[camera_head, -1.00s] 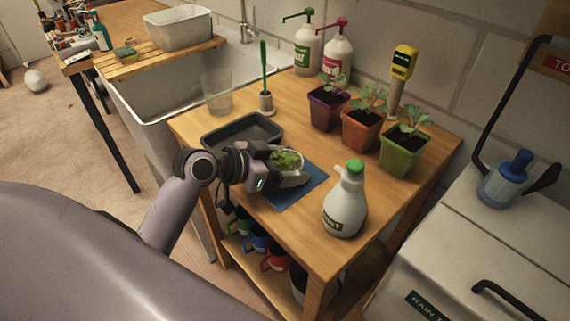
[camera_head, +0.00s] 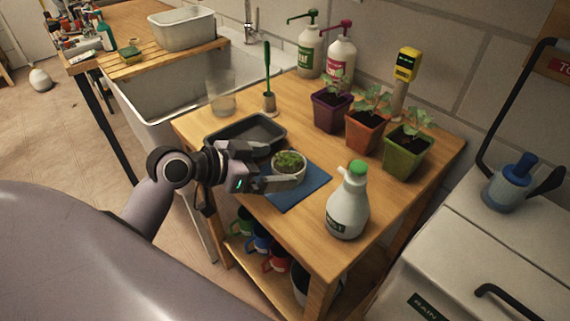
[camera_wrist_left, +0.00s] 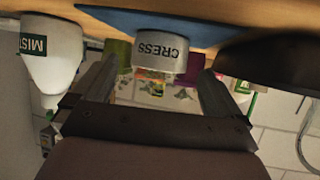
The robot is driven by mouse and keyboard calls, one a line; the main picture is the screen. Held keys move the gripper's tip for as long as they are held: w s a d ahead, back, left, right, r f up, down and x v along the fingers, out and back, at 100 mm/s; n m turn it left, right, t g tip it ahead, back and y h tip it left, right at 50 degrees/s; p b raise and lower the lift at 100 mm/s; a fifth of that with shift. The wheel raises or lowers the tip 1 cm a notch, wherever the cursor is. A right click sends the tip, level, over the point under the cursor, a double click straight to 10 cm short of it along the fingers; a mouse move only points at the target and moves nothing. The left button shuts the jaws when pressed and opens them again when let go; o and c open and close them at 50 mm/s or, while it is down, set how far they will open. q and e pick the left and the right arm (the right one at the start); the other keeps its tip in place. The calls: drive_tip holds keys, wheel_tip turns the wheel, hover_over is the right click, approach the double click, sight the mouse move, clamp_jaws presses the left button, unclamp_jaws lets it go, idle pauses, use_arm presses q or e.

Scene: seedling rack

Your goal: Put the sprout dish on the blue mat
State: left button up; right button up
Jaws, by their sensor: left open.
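The sprout dish (camera_head: 289,172), a small pale pot of green sprouts, stands upright on the blue mat (camera_head: 300,194). In the left wrist view, which is upside down, the dish (camera_wrist_left: 160,51) carries the word CRESS and its base meets the mat (camera_wrist_left: 120,21). My left gripper (camera_head: 272,168) is open at the dish's left side. Its two fingers lie to either side of the dish, with gaps showing in the wrist view. My right gripper is not in view.
A dark tray (camera_head: 213,139) lies just behind my left gripper. A white spray bottle (camera_head: 347,208) stands right of the mat, near the table's front edge. Potted seedlings in purple (camera_head: 330,111), orange (camera_head: 362,134) and green (camera_head: 402,158) pots stand at the back right.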

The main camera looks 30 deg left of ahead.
use_arm(q)
drive_tip(key=v, duration=0.7)
drive_tip(key=shift+s, duration=0.2)
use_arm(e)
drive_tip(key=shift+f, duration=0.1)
use_arm(q)
drive_tip(key=shift+a+r, duration=0.1)
